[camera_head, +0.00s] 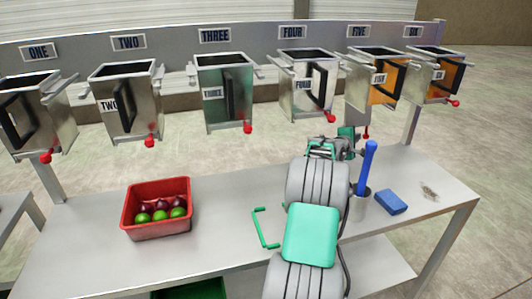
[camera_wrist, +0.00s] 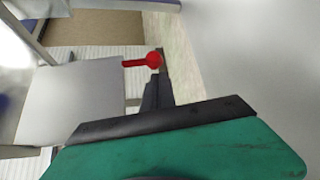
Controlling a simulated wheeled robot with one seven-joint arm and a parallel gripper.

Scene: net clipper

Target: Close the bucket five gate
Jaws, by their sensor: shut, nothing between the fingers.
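Bucket five (camera_head: 357,93) is a grey metal bucket with an orange front panel and a FIVE label, hanging from the rail in the head view. Its red-tipped gate lever (camera_head: 366,136) hangs below the bucket, lower than the levers on its neighbours. My gripper (camera_head: 347,136) is shut just left of the lever, under the bucket. In the wrist view, the red knob (camera_wrist: 153,60) is just beyond the dark fingertips (camera_wrist: 157,88), beside a grey metal face (camera_wrist: 70,95). I cannot tell whether they touch. The gate flap itself is not clearly visible.
Buckets one to four and bucket six (camera_head: 418,83) hang alongside. On the grey table (camera_head: 225,250) are a red crate (camera_head: 157,228) of fruit, a blue-handled tool (camera_head: 368,165) in a cup, a blue sponge (camera_head: 391,202) and a green handle (camera_head: 260,228).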

